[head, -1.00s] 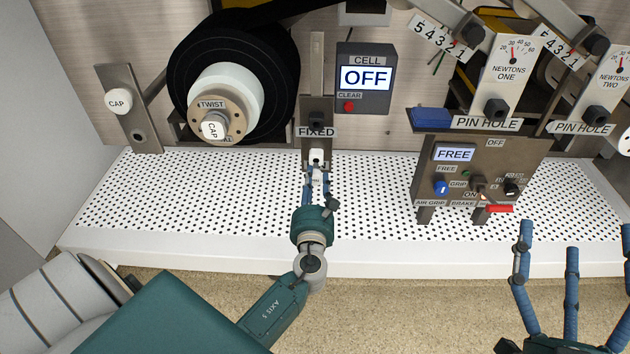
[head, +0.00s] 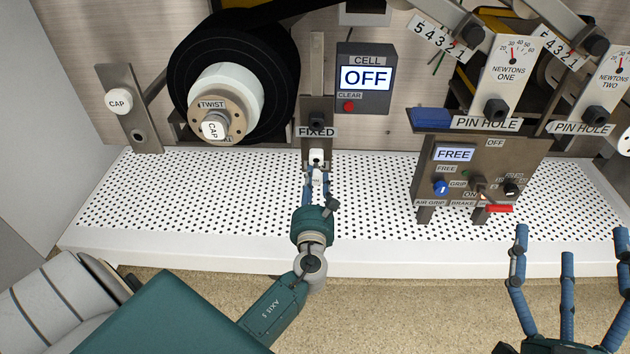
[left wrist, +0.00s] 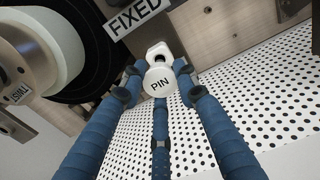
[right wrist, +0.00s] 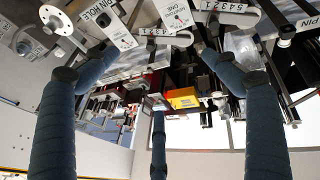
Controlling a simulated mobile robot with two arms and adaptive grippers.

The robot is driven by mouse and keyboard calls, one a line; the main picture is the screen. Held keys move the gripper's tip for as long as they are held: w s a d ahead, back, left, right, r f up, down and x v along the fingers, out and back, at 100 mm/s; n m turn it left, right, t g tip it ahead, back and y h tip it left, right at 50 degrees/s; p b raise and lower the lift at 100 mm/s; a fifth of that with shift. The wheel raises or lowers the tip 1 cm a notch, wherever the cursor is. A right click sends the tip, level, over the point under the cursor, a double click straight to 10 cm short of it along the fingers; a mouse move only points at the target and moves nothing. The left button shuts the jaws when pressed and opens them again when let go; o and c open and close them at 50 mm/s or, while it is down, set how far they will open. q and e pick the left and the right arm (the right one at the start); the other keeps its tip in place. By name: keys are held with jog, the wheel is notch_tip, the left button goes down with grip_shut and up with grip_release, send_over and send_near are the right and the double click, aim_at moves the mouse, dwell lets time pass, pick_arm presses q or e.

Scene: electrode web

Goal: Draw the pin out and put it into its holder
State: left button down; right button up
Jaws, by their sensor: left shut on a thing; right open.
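The pin is white with a round head marked PIN (left wrist: 160,82). In the left wrist view it lies between my left gripper's blue fingers (left wrist: 158,88), which are shut on it. In the head view the pin (head: 316,178) shows small below the FIXED label (head: 316,132), with my left gripper (head: 315,190) at it. A white collar (left wrist: 158,52) is just behind the head; whether the shaft is still in a hole is hidden. My right gripper (head: 568,250) is open and empty at the lower right. Two labels read PIN HOLE (head: 486,123), one to the right (head: 583,128).
A control panel (head: 478,180) showing FREE stands on the white perforated shelf (head: 240,205). The cell display (head: 364,78) reads OFF. A black roll (head: 185,70) with a TWIST hub is at the left. The shelf between my left gripper and the panel is clear.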

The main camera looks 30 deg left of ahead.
aim_at(315, 168)
jog(key=shift+w+f, duration=0.1)
jog(key=shift+w+f+g, duration=0.1)
jog(key=shift+f+g, duration=0.2)
pick_arm(q)
jog(key=shift+x, duration=1.15)
pick_arm(e)
jog(key=shift+r, duration=0.2)
pick_arm(q)
jog(key=shift+x, duration=0.95)
pick_arm(e)
jog(key=shift+s+r, duration=0.2)
jog(key=shift+r, duration=0.25)
